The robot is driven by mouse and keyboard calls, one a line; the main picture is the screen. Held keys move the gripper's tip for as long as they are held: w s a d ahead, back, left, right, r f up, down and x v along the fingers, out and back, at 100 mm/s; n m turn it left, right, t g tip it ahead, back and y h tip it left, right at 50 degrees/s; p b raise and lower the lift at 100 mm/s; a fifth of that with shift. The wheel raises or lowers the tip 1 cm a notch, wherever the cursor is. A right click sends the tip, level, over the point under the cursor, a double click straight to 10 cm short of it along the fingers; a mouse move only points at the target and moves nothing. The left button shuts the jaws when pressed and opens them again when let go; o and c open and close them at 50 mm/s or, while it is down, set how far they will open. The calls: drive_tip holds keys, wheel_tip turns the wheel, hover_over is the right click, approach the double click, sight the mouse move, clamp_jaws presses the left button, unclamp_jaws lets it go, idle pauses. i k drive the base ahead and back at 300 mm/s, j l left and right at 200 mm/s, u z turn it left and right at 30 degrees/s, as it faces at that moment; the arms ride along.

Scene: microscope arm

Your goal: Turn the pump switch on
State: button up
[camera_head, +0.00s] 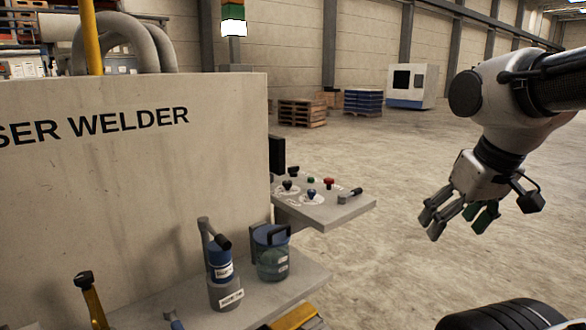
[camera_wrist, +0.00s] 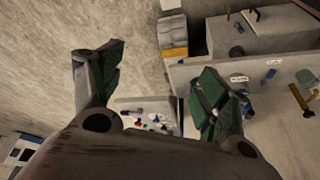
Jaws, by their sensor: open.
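A grey control panel (camera_head: 335,213) juts from the right side of the laser welder housing (camera_head: 150,170). It carries black knobs (camera_head: 287,185), a blue knob (camera_head: 311,194), a small green button (camera_head: 311,180), a red knob (camera_head: 328,183) and a black-handled lever (camera_head: 350,195) near its right edge. Labels are too small to read, so I cannot tell which control is the pump switch. My gripper (camera_head: 456,222) is open and empty, apart from the panel and to its right, pointing down. In the wrist view, the panel (camera_wrist: 130,104) shows between the open fingers, partly hidden by my gripper (camera_wrist: 160,75).
On a lower ledge stand a blue-grey cylinder with a handle (camera_head: 222,270) and a blue-topped canister (camera_head: 271,256). A yellow-handled lever (camera_head: 91,298) is at lower left. Pallets (camera_head: 302,112) and a white machine (camera_head: 411,86) are far back. Open floor lies right of the panel.

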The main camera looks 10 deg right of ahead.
sight(292, 170)
drive_tip(key=i+l+u, duration=0.25)
drive_tip(key=i+l, duration=0.15)
drive_tip(key=l, duration=0.25)
drive_tip(key=i+l+u, duration=0.15)
drive_tip(key=l, duration=0.2)
drive_tip(key=i+l+u, duration=0.1)
drive_tip(key=l, duration=0.25)
drive_tip(key=i+l+u, duration=0.25)
drive_tip(key=l, duration=0.5)
drive_tip(key=i+l+u, duration=0.15)
drive_tip(key=l, duration=0.3)
drive_tip(key=i+l+u, duration=0.1)
drive_tip(key=l, duration=0.3)
drive_tip(key=i, duration=0.1)
